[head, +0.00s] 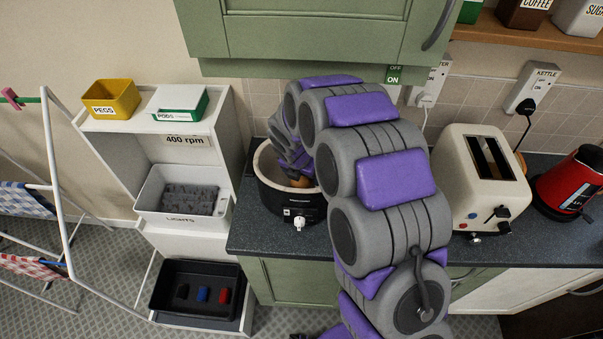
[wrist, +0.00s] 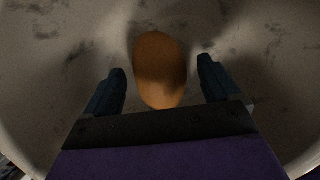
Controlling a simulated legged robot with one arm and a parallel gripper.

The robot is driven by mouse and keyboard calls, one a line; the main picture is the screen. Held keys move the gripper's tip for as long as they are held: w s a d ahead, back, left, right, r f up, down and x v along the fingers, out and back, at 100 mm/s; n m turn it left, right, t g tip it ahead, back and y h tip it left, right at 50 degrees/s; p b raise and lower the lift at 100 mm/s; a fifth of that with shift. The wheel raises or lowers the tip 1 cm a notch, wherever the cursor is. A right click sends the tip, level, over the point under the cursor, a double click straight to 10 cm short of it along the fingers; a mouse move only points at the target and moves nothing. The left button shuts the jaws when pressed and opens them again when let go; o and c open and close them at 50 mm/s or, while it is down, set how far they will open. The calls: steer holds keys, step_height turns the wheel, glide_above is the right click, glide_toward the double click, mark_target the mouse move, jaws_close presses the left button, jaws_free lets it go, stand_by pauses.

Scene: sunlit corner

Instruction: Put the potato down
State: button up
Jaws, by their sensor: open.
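The potato (wrist: 160,72) is brown and oval and lies inside a pale, grey-marked bowl (wrist: 55,45) in the wrist view. My gripper (wrist: 162,85) is open, with one dark finger on each side of the potato and a gap showing on both sides. In the head view the bowl is the pale inside of a black slow cooker (head: 291,205) on the dark worktop. My arm reaches down into it, and a small part of the potato (head: 301,182) shows at its end. My fingers are hidden there.
A cream toaster (head: 480,180) and a red kettle (head: 572,182) stand right of my arm on the worktop (head: 470,262). A green cupboard (head: 310,32) hangs above. A white shelf unit (head: 228,135) with bins and a drying rack (head: 60,180) stand at left.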

steer(key=shift+r, duration=0.1)
steer(key=shift+r+b, duration=0.25)
steer(key=shift+b, duration=0.15)
steer(key=p+v, duration=0.1)
steer(key=v, duration=0.7)
steer(key=s+d+r+m, duration=0.1)
steer(key=s+d+m, duration=0.1)
steer(key=s+d+r+m, duration=0.2)
steer(key=m, duration=0.1)
steer(key=s+d+r+m+g, duration=0.1)
steer(key=s+d+r+m, duration=0.1)
steer(key=s+d, duration=0.1)
steer(key=shift+r, duration=0.1)
steer(key=s+d+r+m+g, duration=0.1)
steer(key=s+d+r+m, duration=0.1)
steer(key=s+m, duration=0.6)
steer(key=s+d+r+m+g, duration=0.1)
steer(key=s+d+m, duration=0.3)
steer(key=s+m, duration=0.4)
steer(key=s+d+r+m+g+y, duration=0.1)
steer(key=s+d+r+m+g, duration=0.1)
steer(key=s+m, duration=0.6)
steer(key=s+d, duration=0.1)
steer(key=s, duration=0.5)
steer(key=shift+d+r+m, duration=0.3)
steer(key=shift+r, duration=0.05)
steer(key=shift+f, duration=0.1)
